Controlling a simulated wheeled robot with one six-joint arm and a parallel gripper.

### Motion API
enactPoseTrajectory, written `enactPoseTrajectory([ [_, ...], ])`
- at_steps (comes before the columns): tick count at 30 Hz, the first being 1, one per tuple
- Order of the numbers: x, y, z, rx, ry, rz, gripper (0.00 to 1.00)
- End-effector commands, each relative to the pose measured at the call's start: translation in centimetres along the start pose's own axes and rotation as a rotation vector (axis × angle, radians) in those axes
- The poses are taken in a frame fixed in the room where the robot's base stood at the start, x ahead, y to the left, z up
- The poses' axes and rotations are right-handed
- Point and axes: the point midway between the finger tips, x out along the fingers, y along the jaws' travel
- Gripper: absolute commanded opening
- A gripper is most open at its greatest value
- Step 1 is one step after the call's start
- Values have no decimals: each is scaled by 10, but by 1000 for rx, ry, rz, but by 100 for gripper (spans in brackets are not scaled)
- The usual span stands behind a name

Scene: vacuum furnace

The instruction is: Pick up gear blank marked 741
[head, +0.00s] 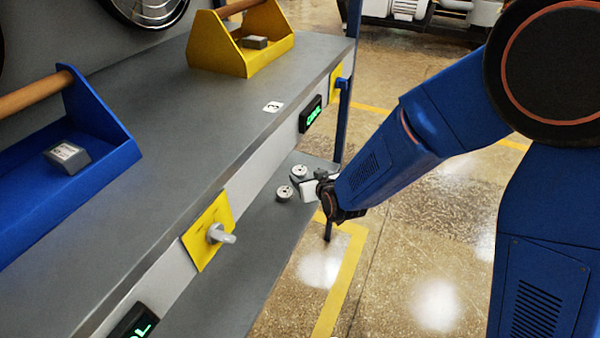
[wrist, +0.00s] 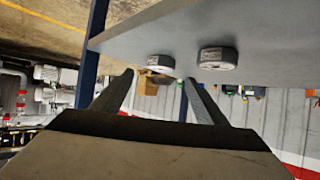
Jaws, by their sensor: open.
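Two round, pale metal gear blanks lie on the lower grey shelf, near its far right end in the head view: a farther one (head: 300,170) and a nearer one (head: 284,192). The wrist view, which looks upside down, shows one blank (wrist: 160,62) at left and another (wrist: 217,58) at right. Marks on them are too small to read, so I cannot tell which is 741. My gripper (wrist: 158,77) is open and empty. The left blank appears between its fingertips in the wrist view, with no visible contact. In the head view my gripper (head: 305,185) is beside the blanks, its fingers partly hidden.
The upper shelf (head: 225,120) overhangs the lower shelf (head: 240,245). A yellow tote (head: 217,47) and a blue tote (head: 110,150) stand on top. A blue post (head: 343,120) rises close to my gripper. A grey knob (head: 220,234) sticks out in front. The floor at right is open.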

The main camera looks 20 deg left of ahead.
Motion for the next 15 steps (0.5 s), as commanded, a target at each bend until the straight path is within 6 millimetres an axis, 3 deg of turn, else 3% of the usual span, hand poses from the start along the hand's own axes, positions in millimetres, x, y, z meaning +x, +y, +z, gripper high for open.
enactPoseTrajectory([
  [15,33,0,0,0,0,1,67],
])
